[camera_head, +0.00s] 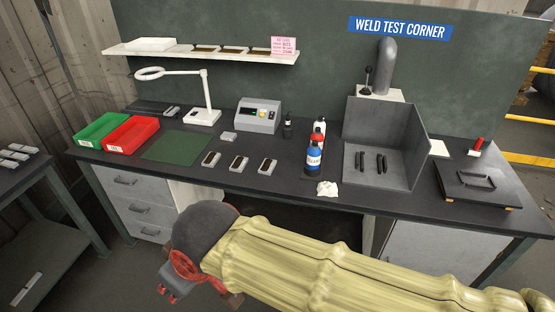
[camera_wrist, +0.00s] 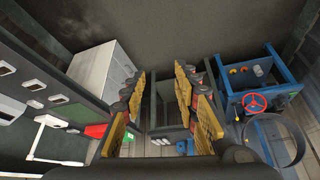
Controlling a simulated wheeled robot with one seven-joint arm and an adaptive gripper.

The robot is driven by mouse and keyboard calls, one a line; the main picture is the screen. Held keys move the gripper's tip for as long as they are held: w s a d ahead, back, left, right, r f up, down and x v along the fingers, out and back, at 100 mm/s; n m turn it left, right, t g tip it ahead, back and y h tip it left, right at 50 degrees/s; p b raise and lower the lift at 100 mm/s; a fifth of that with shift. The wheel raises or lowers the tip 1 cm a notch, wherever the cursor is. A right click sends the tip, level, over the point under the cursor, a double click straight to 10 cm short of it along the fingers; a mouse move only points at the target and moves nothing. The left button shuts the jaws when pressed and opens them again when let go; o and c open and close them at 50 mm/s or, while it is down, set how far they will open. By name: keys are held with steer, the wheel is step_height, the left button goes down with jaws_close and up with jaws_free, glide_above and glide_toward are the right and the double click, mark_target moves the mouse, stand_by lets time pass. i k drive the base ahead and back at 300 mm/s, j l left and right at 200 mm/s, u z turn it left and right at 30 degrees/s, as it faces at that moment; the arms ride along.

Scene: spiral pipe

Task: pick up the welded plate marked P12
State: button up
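Several small welded plates lie on the dark bench. Three sit in a row near the front middle: a left plate (camera_head: 211,158), a middle plate (camera_head: 239,163) and a right plate (camera_head: 267,166), each with a dark strip on top. A paler small block (camera_head: 229,137) lies behind them. No marking is readable, so I cannot tell which is P12. My gripper (camera_head: 168,293) is in front of the bench, below its edge and apart from the plates. The wrist view shows my gripper (camera_wrist: 160,88) with its orange-padded fingers spread wide and nothing between them.
A green bin (camera_head: 97,130), red bin (camera_head: 131,137) and magnifier lamp (camera_head: 203,100) stand left. A green mat (camera_head: 177,147) lies flat. More plates lie on the shelf (camera_head: 199,57) and left table.

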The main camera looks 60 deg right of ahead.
mark_target(268, 165)
steer(key=i+l+z, duration=0.2)
steer(key=z, duration=0.3)
steer(key=i+l+z, duration=0.2)
steer(key=z, duration=0.25)
steer(key=i+l+z, duration=0.15)
steer(key=z, duration=0.35)
steer(key=i, duration=0.1)
